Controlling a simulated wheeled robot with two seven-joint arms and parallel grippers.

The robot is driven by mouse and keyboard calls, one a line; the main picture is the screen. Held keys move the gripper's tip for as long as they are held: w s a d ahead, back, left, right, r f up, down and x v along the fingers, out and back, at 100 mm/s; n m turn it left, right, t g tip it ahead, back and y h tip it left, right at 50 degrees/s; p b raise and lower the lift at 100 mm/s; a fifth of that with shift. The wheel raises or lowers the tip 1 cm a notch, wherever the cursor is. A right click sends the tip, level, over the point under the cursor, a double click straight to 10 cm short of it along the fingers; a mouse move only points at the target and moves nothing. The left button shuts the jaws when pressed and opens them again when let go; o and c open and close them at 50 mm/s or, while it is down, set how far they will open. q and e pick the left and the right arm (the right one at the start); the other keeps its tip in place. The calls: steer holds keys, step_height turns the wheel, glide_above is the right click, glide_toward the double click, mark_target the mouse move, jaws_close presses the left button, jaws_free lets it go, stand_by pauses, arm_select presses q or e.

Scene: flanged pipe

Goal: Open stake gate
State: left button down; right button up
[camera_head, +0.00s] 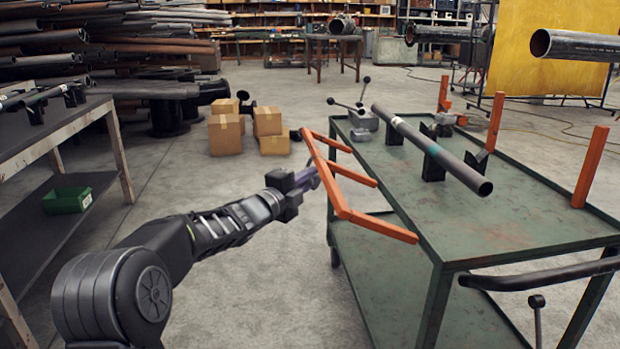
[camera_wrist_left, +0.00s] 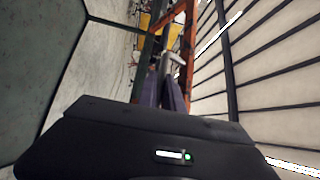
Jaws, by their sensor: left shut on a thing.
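The orange stake gate (camera_head: 335,185) stands at the left side of the green cart (camera_head: 520,215). It has a long rail with several short bars that reach toward the cart top. It is tilted outward from the cart edge. My left gripper (camera_head: 318,174) comes in from the left and is shut on the gate's rail near its middle. In the left wrist view the gripper's fingers (camera_wrist_left: 170,92) point at the orange gate (camera_wrist_left: 189,45). The exact contact is small and partly hidden. My right gripper is not in view.
A grey pipe (camera_head: 430,150) rests on black supports on the cart. Orange stakes (camera_head: 590,166) stand upright along its far right side. Cardboard boxes (camera_head: 225,134) sit on the floor behind my left arm. A dark workbench (camera_head: 50,125) is at the left.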

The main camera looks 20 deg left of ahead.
arm_select(q)
steer(key=c, duration=1.5)
jaws_free()
steer(key=shift+r, duration=0.1)
steer(key=shift+a, duration=0.1)
steer(key=p+v, duration=0.1)
steer(key=v, duration=0.6)
steer(key=shift+s, duration=0.4)
